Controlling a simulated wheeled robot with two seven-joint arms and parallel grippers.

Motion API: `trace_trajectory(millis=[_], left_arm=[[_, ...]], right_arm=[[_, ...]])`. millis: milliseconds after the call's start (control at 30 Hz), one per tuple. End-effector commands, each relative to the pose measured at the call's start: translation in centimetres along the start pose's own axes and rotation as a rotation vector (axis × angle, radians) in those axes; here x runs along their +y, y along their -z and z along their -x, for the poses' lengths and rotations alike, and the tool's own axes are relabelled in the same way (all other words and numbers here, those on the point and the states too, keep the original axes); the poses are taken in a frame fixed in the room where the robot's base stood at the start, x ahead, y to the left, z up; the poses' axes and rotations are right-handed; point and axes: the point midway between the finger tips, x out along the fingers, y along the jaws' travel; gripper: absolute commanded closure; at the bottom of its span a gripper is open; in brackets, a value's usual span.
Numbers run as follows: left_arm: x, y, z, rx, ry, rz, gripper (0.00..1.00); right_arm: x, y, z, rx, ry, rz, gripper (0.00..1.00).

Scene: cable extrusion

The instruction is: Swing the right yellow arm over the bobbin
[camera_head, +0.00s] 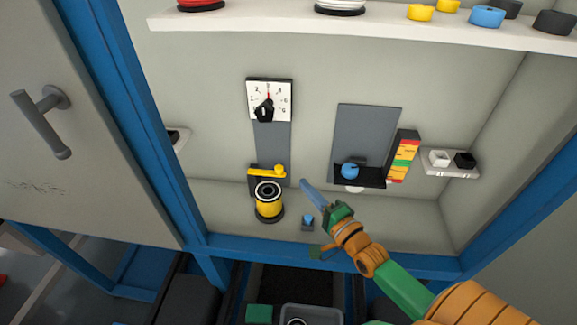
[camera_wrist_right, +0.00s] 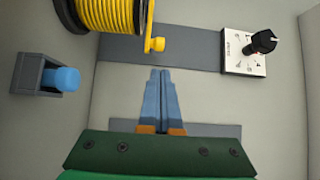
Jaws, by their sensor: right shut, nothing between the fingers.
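The bobbin (camera_head: 268,205), wound with yellow cable between black flanges, stands at the back wall in the head view. Its coil (camera_wrist_right: 108,14) fills the wrist view's upper left. A yellow arm (camera_head: 262,171) runs across just above the bobbin, with a rounded knob at its right end. In the wrist view the arm's knob (camera_wrist_right: 157,45) sits beside the bobbin's flange. My right gripper (camera_head: 303,183) is right of the knob, apart from it. Its blue fingers (camera_wrist_right: 160,72) are together and empty, with their tips near the knob. My left gripper is not visible.
A dial panel (camera_head: 269,100) is above the bobbin. A small box with a blue button (camera_head: 308,222) sits right of the bobbin. A blue knob (camera_head: 349,171) and a striped coloured stack (camera_head: 403,156) are farther right. A white shelf (camera_head: 270,15) runs overhead.

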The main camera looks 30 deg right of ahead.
Motion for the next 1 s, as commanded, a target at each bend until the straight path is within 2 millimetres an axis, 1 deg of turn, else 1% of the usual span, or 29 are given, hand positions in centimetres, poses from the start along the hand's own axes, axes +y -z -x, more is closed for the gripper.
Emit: trace_trajectory(millis=[200,300,433,600,1000], left_arm=[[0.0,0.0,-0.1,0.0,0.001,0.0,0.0],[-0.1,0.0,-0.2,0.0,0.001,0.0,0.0],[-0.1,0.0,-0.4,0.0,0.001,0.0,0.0],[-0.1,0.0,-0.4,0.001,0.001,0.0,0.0],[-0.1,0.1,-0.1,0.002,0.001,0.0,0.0]], right_arm=[[-0.1,0.1,-4.6,0.001,0.003,0.001,1.0],[-0.1,0.0,-6.4,0.001,0.002,0.001,1.0],[0.0,0.0,-8.0,0.0,0.001,0.001,1.0],[-0.1,0.0,-8.8,0.001,0.0,0.0,1.0],[-0.1,-0.1,-8.7,0.011,-0.001,-0.002,1.0]])
